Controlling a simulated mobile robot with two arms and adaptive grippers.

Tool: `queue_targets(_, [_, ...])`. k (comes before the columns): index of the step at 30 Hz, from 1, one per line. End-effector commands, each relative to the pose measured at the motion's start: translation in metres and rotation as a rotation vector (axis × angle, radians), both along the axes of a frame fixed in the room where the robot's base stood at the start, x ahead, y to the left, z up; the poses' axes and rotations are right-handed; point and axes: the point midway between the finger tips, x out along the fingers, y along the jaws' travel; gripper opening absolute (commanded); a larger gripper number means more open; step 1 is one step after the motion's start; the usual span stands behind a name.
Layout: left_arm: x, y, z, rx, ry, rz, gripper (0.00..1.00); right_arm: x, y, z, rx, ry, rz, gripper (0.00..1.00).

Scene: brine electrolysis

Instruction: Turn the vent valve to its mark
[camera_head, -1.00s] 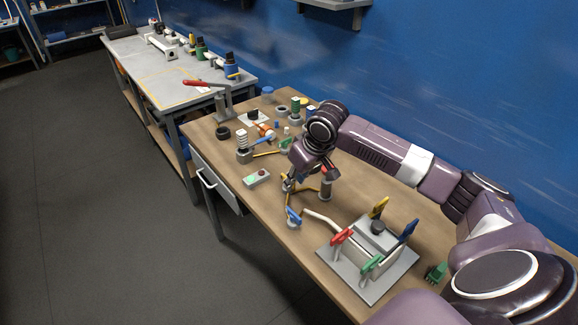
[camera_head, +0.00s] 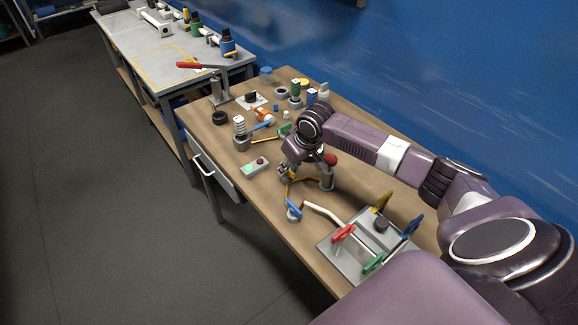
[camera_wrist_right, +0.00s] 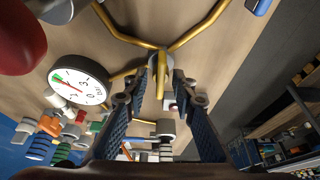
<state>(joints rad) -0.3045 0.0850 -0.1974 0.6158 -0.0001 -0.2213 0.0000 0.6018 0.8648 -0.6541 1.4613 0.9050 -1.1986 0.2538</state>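My right gripper (camera_head: 285,173) points down at the bent yellow pipes on the wooden bench. In the right wrist view its fingers (camera_wrist_right: 162,88) stand apart on either side of a slim yellow handle (camera_wrist_right: 160,82) on a pale round fitting; I take this to be the vent valve. Whether the pads touch it I cannot tell, and its mark is not visible. A white round gauge (camera_wrist_right: 78,80) with a red needle and green band is beside it. A dark red knob (camera_head: 330,160) stands just right of the gripper in the head view. My left gripper is out of view.
A blue lever (camera_head: 294,208) is on the pipework nearer the front edge. A grey plate (camera_head: 345,262) carries red, green, blue and yellow clips. A button box (camera_head: 255,166) lies left of the gripper. Small parts crowd the bench's far end; front-left bench surface is clear.

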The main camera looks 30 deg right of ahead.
Motion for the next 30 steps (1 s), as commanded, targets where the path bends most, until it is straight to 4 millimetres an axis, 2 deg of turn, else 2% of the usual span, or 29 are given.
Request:
queue_targets(1, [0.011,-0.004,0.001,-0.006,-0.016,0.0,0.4,0.0,0.0,0.0,0.0,0.0,0.0,0.25])
queue_targets(5, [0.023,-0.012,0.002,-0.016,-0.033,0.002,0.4,0.0,0.0,0.0,0.0,-0.001,0.0,0.25])
queue_targets(12, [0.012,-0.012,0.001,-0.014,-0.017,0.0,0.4,0.0,0.0,0.0,0.0,-0.001,0.0,0.0])
queue_targets(18, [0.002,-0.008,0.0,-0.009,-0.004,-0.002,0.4,0.0,-0.001,0.0,-0.001,-0.001,0.0,0.0])
queue_targets(30, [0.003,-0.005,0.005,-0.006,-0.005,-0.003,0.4,0.001,-0.002,0.002,0.001,-0.001,0.104,0.0])
